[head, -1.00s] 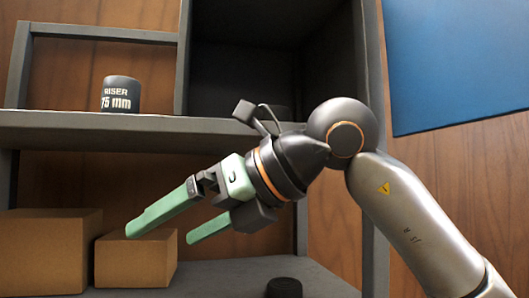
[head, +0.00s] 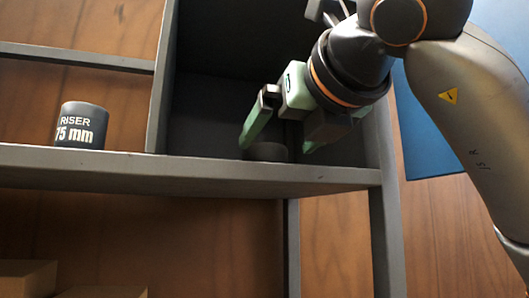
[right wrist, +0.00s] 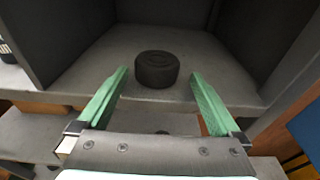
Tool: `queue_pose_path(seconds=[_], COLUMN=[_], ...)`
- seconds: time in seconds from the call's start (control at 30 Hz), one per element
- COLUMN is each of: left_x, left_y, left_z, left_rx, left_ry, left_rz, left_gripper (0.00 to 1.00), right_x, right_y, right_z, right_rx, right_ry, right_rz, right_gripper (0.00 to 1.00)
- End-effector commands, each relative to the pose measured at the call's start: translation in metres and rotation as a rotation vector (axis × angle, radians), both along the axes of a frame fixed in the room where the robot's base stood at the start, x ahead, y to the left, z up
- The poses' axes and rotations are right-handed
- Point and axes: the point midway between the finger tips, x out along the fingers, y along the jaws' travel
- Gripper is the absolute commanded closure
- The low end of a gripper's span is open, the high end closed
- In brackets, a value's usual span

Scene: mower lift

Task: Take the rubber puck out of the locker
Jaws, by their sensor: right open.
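The rubber puck (head: 267,152) is a short black cylinder on the floor of the dark open locker (head: 205,105). In the right wrist view the whole puck (right wrist: 157,69) stands near the front of the compartment. My right gripper (head: 276,147) is open, its green fingers pointing down into the locker opening. In the right wrist view the fingertips (right wrist: 160,74) lie left and right of the puck, with a gap on each side. In the head view the fingers partly frame the puck. My left gripper is in neither view.
A black cylinder marked RISER 75 mm (head: 81,125) stands on the shelf left of the locker's side wall. Cardboard boxes (head: 100,292) sit below. A blue panel (head: 430,130) is behind my arm at right.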

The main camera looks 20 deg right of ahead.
Motion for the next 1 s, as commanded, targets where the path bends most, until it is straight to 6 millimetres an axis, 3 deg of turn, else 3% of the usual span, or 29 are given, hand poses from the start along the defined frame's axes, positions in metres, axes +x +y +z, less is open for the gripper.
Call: queue_pose_path(seconds=[0.5, 0.77, 1.0], left_x=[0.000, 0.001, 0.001], left_y=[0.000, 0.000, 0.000], left_z=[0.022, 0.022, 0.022], left_rx=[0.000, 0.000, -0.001], left_ry=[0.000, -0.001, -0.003], left_rz=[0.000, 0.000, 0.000], left_gripper=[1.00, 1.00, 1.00], right_x=[0.056, 0.059, 0.059], right_y=[0.005, 0.006, 0.006], right_z=[-0.010, -0.012, -0.012], right_rx=[0.000, 0.000, 0.000], right_ry=[0.002, -0.001, -0.001], right_rz=[0.001, 0.002, 0.002], right_gripper=[0.00, 0.00, 0.25])
